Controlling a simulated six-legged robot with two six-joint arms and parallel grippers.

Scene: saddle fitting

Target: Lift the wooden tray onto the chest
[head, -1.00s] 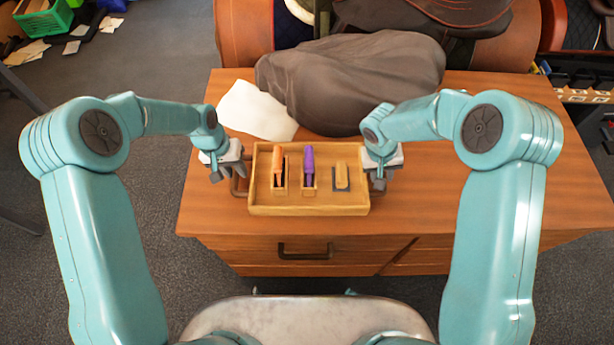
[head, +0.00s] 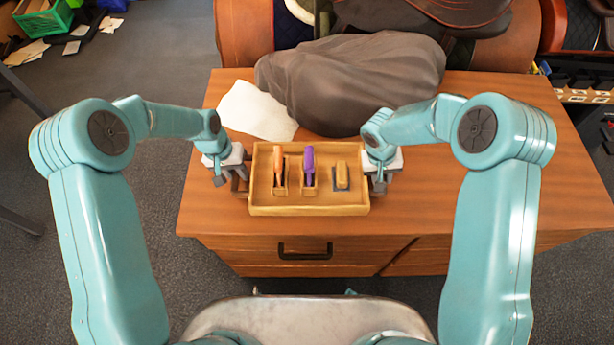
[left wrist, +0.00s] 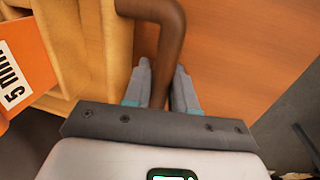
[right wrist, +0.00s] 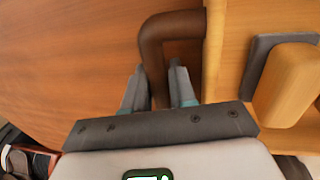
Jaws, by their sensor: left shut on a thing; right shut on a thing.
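The wooden tray (head: 310,209) is over the front part of the chest's top (head: 440,205), between my two grippers. It holds an orange-handled tool (head: 279,163), a purple-handled tool (head: 309,166) and a wooden-backed block (head: 342,176). My left gripper (head: 238,184) is shut on the tray's brown left handle (left wrist: 172,45). My right gripper (head: 380,184) is shut on the brown right handle (right wrist: 153,55). In both wrist views the handle passes between the fingers. The tray looks level. Whether its underside touches the chest top is hidden.
A large dark covered bundle (head: 350,85) lies behind the tray on the chest. A white sheet (head: 256,110) lies at the back left. The chest top to the right is clear. A drawer with a dark handle (head: 305,251) faces me.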

